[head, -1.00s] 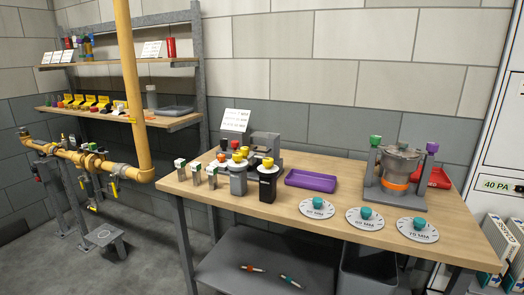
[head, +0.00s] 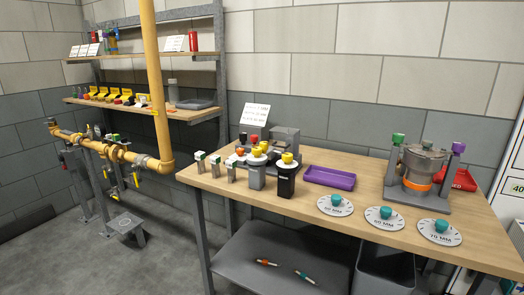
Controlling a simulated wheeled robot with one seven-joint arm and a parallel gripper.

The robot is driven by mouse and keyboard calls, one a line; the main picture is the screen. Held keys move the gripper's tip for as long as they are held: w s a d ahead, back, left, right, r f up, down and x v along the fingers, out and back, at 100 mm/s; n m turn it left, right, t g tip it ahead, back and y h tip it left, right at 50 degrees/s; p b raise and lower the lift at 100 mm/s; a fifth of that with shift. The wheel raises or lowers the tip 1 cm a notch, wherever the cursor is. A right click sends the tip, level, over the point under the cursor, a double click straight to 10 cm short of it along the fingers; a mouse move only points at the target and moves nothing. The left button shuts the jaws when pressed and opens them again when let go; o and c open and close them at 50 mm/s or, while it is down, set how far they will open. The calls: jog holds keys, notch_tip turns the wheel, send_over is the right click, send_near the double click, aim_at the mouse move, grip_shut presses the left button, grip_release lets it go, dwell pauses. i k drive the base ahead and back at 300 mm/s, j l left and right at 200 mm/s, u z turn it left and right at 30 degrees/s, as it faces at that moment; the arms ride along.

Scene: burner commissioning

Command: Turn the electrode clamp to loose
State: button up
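No part of my gripper shows in the head view. I cannot tell for certain which part is the electrode clamp. At the right of the wooden workbench (head: 375,230) stands a grey fixture with a metal pot (head: 422,160) and an orange band (head: 418,180). A green knob (head: 398,139) tops its left post and a purple knob (head: 458,148) its right post. At the back left of the bench is a grey device (head: 284,141) with small red and orange knobs beside it, partly hidden by two yellow-topped canisters. The knob settings are too small to read.
Three white dials with teal knobs, one marked 70 MM (head: 440,232), lie along the bench front. A purple tray (head: 330,177) and a red tray (head: 464,181) are on the bench. A yellow pipe (head: 153,80) and a shelf rack (head: 192,114) stand left. Grey floor is open at front left.

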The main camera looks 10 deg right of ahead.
aim_at(264, 145)
jog(key=i+j+z, duration=0.55)
jog(key=j, duration=0.2)
jog(key=i+j+z, duration=0.25)
jog(key=j, duration=0.2)
jog(key=i, duration=0.1)
